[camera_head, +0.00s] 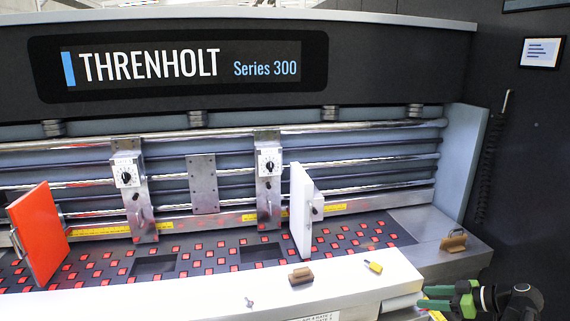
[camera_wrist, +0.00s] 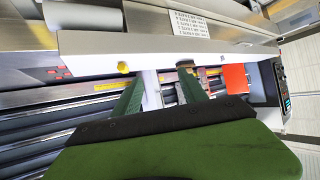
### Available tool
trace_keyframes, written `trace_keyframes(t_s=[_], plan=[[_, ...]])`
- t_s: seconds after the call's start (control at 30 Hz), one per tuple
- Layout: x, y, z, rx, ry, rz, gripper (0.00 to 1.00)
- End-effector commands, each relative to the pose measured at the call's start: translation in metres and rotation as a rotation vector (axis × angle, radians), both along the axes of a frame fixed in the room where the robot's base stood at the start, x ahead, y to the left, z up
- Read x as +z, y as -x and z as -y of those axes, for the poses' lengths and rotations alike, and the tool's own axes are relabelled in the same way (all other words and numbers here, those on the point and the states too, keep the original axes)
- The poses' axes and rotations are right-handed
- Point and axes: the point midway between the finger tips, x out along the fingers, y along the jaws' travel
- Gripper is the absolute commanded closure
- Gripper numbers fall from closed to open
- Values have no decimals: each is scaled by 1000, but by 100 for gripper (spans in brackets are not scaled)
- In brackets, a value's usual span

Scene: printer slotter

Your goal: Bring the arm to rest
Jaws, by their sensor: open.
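My gripper (camera_head: 436,297) has green fingers and is at the lower right in the head view, beside the right end of the white front ledge (camera_head: 330,283). Its fingers point left and are apart, with nothing seen between them. In the wrist view my gripper (camera_wrist: 160,88) shows two green fingers spread apart, with the ledge and parts of the machine beyond them. Most of my arm is out of the head view; a dark joint shows at the lower right corner.
The slotter carries an orange plate (camera_head: 40,232) at left and a white plate (camera_head: 301,211) near the middle. A brown block (camera_head: 300,275) and a yellow piece (camera_head: 373,266) sit near the ledge. A brown handle (camera_head: 453,241) is on the grey right end, above my gripper.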

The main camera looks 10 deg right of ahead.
Motion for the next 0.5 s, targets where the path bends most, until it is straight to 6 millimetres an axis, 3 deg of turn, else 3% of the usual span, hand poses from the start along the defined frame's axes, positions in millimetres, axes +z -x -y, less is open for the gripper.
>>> trace_keyframes(t_s=[0.27,0.37,0.47,0.5], plan=[[-2,-48,-91,167,6,-9,50],[-9,-63,-142,257,28,-30,50],[-22,-75,-211,370,69,-83,50],[-29,-77,-243,413,89,-125,50]])
